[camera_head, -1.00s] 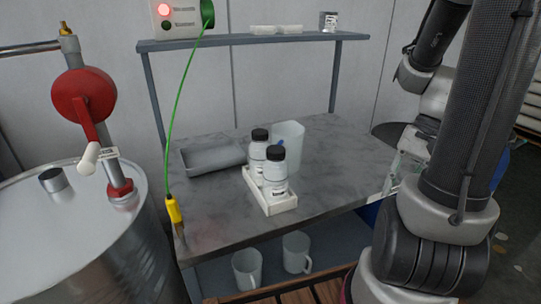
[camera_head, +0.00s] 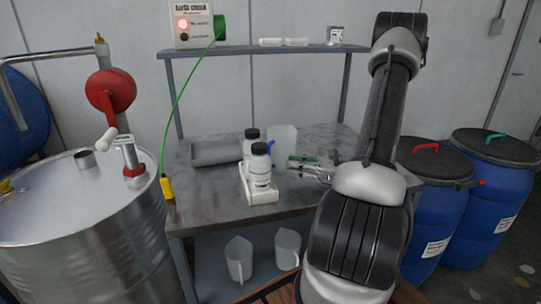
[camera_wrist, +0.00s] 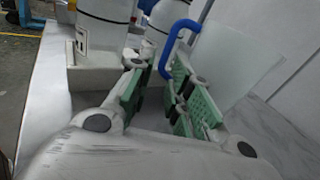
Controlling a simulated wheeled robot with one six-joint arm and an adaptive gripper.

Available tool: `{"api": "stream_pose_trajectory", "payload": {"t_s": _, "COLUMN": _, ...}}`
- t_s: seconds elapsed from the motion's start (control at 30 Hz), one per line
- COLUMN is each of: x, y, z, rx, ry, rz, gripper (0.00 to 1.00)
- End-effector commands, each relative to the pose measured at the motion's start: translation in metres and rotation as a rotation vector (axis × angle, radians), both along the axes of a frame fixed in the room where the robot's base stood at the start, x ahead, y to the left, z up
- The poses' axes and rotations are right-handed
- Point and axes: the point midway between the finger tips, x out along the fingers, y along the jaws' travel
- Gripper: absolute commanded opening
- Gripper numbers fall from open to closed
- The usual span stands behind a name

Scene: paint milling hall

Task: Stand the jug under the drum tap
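A translucent jug (camera_head: 284,137) with a blue handle stands on the grey bench behind two white bottles. In the wrist view the jug (camera_wrist: 235,58) is at the right, its blue handle (camera_wrist: 172,42) facing my gripper. My gripper (camera_head: 300,163) is just right of the jug and low over the bench. In the wrist view its green-padded fingers (camera_wrist: 155,92) are apart, with the lower end of the handle showing between or just beyond them. I cannot tell whether they touch it. The steel drum (camera_head: 90,240) at the left carries a pump with a red body (camera_head: 112,90).
Two white bottles (camera_head: 260,168) stand in a white tray (camera_head: 264,196) close to the jug. A grey tray (camera_head: 215,152) lies behind. Two jugs (camera_head: 238,260) stand on the lower shelf. A yellow clamp (camera_head: 167,187) with a green cable is at the bench's left edge. Blue drums (camera_head: 485,205) stand right.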

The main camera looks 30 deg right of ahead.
Motion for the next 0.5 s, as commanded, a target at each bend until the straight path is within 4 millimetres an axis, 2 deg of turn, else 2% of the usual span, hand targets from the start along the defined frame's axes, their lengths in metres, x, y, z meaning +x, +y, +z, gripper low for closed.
{"api": "stream_pose_trajectory", "payload": {"t_s": 0.13, "x": 0.009, "y": 0.001, "z": 0.010, "rx": 0.037, "ry": -0.024, "rz": -0.021, "gripper": 0.20}}
{"api": "stream_pose_trajectory", "payload": {"t_s": 0.5, "x": 0.048, "y": 0.032, "z": 0.013, "rx": 0.041, "ry": -0.020, "rz": -0.015, "gripper": 0.20}}
